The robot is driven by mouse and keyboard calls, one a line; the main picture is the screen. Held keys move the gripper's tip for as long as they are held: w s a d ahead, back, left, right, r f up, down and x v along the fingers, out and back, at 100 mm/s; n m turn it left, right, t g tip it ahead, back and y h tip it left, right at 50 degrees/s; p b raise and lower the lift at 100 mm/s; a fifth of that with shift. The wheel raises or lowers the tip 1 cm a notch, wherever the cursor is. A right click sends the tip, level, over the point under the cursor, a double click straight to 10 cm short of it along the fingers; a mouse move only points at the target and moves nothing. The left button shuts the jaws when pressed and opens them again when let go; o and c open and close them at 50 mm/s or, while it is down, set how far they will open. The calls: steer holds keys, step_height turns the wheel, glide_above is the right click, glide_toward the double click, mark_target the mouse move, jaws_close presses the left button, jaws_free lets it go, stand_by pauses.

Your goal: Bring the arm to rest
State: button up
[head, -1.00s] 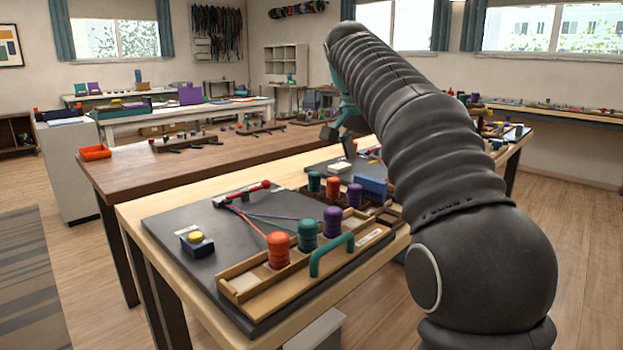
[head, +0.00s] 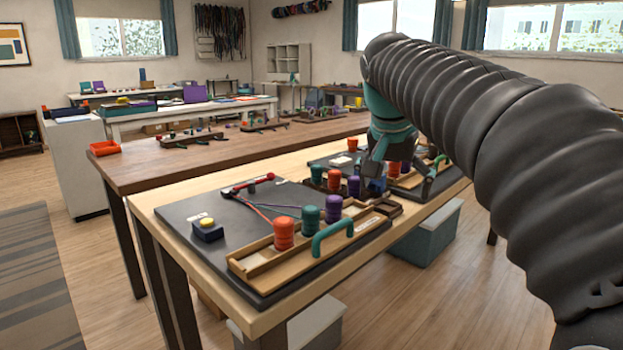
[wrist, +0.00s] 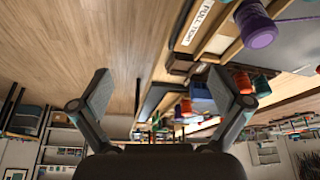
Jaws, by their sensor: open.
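My gripper (head: 398,188) hangs from my dark ribbed arm on the right of the head view, above the far right part of the light wooden table. Its fingers are spread, with nothing seen between them. In the wrist view my gripper (wrist: 163,92) is open and empty, with wooden floor behind the gap. The near braiding board (head: 210,262) lies on the table, left of my gripper. Orange (head: 284,234), teal (head: 310,222) and purple (head: 333,208) spools stand on its wooden rack. A purple spool (wrist: 255,25) shows at the wrist view's top right.
A second station with several spools lies behind and beside my gripper; gaps are hard to judge.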

steer(key=s+d+f+n+t+y, duration=0.1)
steer(key=s+f+n, duration=0.4)
steer(key=s+f, duration=1.7)
steer(key=shift+s+n+t+y, duration=0.4)
steer(key=shift+s+y, duration=0.2)
steer(key=shift+s, duration=0.3)
steer(key=shift+d, duration=0.1)
